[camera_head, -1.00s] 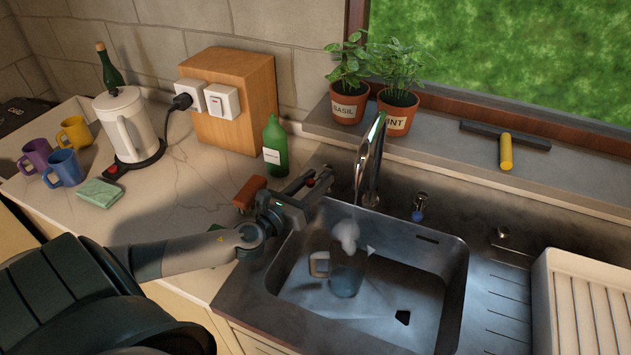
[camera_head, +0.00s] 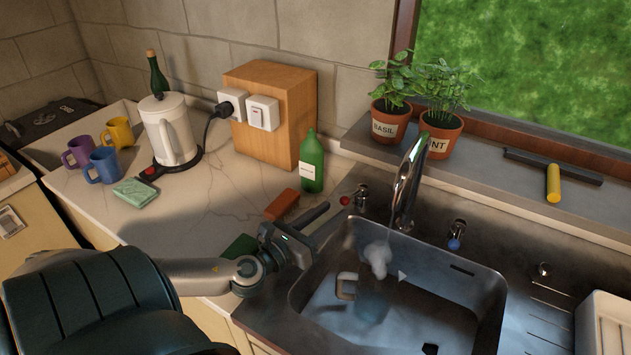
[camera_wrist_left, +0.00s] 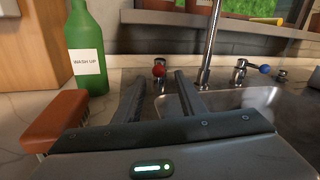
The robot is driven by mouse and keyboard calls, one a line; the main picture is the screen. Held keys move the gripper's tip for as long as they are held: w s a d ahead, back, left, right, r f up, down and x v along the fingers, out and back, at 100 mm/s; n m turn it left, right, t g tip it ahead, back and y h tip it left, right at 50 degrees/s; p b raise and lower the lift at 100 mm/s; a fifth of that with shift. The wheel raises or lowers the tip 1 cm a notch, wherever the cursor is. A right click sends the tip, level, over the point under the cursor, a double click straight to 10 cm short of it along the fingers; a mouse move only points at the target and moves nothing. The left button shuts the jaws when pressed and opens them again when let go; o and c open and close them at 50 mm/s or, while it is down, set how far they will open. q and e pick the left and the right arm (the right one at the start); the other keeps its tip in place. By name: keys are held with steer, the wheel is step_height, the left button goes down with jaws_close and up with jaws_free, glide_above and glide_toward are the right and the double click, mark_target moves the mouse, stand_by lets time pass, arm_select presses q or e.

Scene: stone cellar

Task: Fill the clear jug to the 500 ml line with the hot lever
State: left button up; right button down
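The clear jug (camera_head: 372,303) stands in the sink below the tap (camera_head: 408,185), its handle to the left. A thin stream falls from the tap into it, with white steam above. Its contents look bluish; the 500 ml line and level cannot be read. The hot lever (camera_head: 345,200), red-tipped, is left of the tap. My left gripper (camera_head: 326,212) is open, just short of it. In the left wrist view, the red knob (camera_wrist_left: 159,70) shows between and beyond the two separated fingers (camera_wrist_left: 158,92). My right gripper is not in view.
A blue-tipped lever (camera_head: 455,240) is right of the tap. Potted herbs stand on the sill.

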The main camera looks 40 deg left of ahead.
arm_select(q)
steer(key=s, duration=0.3)
steer(key=shift+f+b, duration=0.15)
steer(key=shift+b, duration=0.25)
steer(key=shift+s, duration=0.7)
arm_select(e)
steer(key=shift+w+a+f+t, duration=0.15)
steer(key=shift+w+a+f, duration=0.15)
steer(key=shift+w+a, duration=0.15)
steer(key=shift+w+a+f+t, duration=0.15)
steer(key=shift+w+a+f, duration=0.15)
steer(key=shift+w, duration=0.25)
